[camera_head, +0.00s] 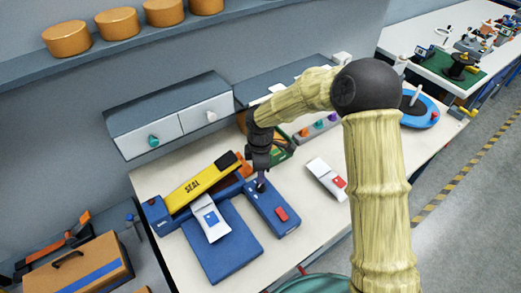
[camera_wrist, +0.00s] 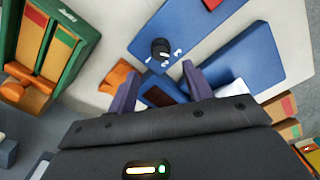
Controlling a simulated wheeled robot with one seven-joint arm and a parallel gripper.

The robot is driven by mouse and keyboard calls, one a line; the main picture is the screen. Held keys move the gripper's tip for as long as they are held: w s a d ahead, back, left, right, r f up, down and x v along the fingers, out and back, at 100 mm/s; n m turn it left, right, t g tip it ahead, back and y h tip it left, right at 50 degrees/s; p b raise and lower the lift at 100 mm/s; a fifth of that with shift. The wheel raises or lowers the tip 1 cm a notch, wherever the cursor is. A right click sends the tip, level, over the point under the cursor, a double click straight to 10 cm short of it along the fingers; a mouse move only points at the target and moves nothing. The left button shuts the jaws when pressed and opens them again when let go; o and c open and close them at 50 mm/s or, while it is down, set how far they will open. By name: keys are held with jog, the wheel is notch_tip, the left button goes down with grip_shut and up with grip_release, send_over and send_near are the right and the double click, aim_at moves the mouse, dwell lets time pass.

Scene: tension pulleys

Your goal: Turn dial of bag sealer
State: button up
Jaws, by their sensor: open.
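The bag sealer has a yellow arm marked SEAL (camera_head: 195,187) over a blue base plate (camera_head: 222,250). Its blue control box (camera_head: 268,208) lies to the right of the plate and carries a red switch (camera_head: 282,213). A black dial (camera_head: 261,187) is on the box's far end, and shows more clearly in the wrist view (camera_wrist: 160,48) with small white marks beside it. My gripper (camera_head: 260,172) points down close over the dial. In the wrist view my gripper (camera_wrist: 160,80) is open, its two purple-grey fingers apart and nothing held between them. The dial appears just beyond the fingertips.
A white pouch with a blue label (camera_head: 211,219) lies on the sealer, and a pouch with a red label (camera_head: 327,178) lies to the right. A green-and-orange item (camera_wrist: 50,45) stands nearby. A drawer unit (camera_head: 170,118) hangs on the wall behind.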

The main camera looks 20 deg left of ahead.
notch_tip(320, 180, up, 10)
jog(key=b, duration=0.1)
jog(key=shift+f, duration=0.1)
dwell(0.4)
jog(key=s+d+m+t, duration=0.1)
jog(key=s+d+m, duration=0.3)
jog(key=d+m, duration=0.3)
jog(key=s+d+m, duration=0.4)
jog(key=d+m, duration=0.3)
jog(key=d, duration=0.5)
jog(key=s+d+m+t, duration=0.1)
jog(key=s+d+m, duration=0.3)
jog(key=d+m, duration=0.3)
jog(key=d, duration=0.3)
jog(key=shift+s+d+r+t, duration=0.3)
